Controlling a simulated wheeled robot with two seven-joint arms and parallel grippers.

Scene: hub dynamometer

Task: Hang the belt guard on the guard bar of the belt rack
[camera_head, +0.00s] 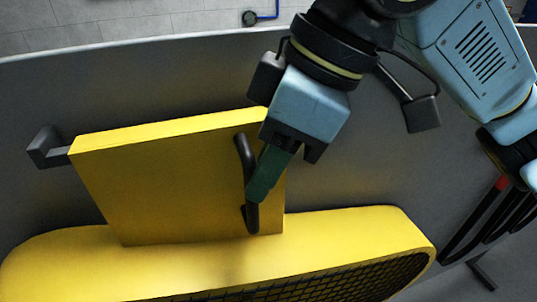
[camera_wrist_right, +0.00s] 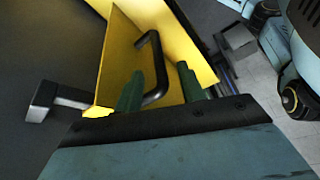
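The yellow belt guard (camera_head: 170,190) has an upright plate with a black handle (camera_head: 246,165), above a long rounded body with a dark mesh face. My right gripper (camera_head: 266,172) is at the handle. In the right wrist view, the handle (camera_wrist_right: 158,65) lies between the two green fingers, with gaps showing, so the gripper (camera_wrist_right: 160,78) looks open around it. A dark grey bracket end (camera_head: 45,148) shows left of the plate and another grey block (camera_head: 422,113) to its right. Whether these are the guard bar, and whether the guard rests on it, I cannot tell. My left gripper is out of view.
A large dark grey surface (camera_head: 90,100) lies behind the guard. Black curved belt-like loops (camera_head: 490,222) with a red part are at the right edge. A pale tiled floor (camera_head: 140,22) shows beyond the surface's far edge.

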